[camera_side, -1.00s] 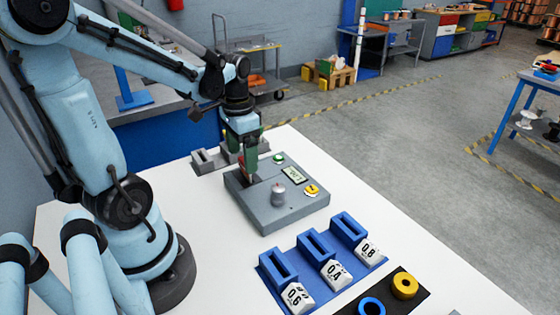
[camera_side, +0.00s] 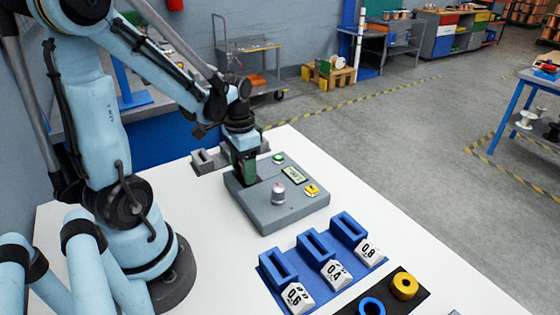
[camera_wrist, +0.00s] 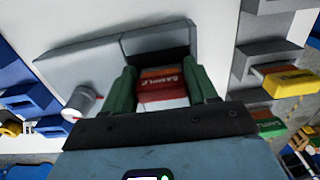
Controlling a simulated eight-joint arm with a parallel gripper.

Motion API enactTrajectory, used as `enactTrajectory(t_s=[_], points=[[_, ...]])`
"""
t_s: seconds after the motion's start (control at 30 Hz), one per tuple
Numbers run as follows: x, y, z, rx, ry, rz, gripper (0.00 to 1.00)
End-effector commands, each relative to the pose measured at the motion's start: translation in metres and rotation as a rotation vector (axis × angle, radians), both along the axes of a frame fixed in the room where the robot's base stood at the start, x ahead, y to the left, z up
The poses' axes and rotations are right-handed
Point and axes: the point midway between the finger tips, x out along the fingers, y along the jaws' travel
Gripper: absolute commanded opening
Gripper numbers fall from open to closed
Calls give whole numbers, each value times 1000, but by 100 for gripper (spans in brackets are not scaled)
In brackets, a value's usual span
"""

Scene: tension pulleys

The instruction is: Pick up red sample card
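The red sample card (camera_wrist: 163,80), marked SAMPLE and with a white lower part, shows between my gripper's fingers in the wrist view. In the side view the card is hidden behind my gripper. My gripper (camera_wrist: 161,88) has green fingers, one on each side of the card. I cannot tell whether they press on it. In the side view my gripper (camera_side: 246,175) is down at the left part of the grey tester box (camera_side: 285,212). The box has a knob (camera_side: 279,191), a small display (camera_side: 294,175), a green button and a yellow button.
A grey holder with slots (camera_side: 203,161) stands behind the box; the wrist view shows a yellow card (camera_wrist: 290,80) and a green card (camera_wrist: 269,124) there. Blue slotted holders (camera_side: 314,246) with number labels stand front right, beside blue and yellow rings.

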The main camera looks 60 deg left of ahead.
Motion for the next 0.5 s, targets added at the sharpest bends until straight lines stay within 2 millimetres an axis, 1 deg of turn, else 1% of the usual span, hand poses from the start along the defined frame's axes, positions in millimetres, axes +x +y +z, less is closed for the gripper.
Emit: enactTrajectory(t_s=[0.03,0.1,0.13,0.37,0.5], points=[[0,0,0,0,0,0,36],[0,0,0,0,0,0,25],[0,0,0,0,0,0,22],[0,0,1,0,0,0,22],[0,0,5,0,0,0,22]])
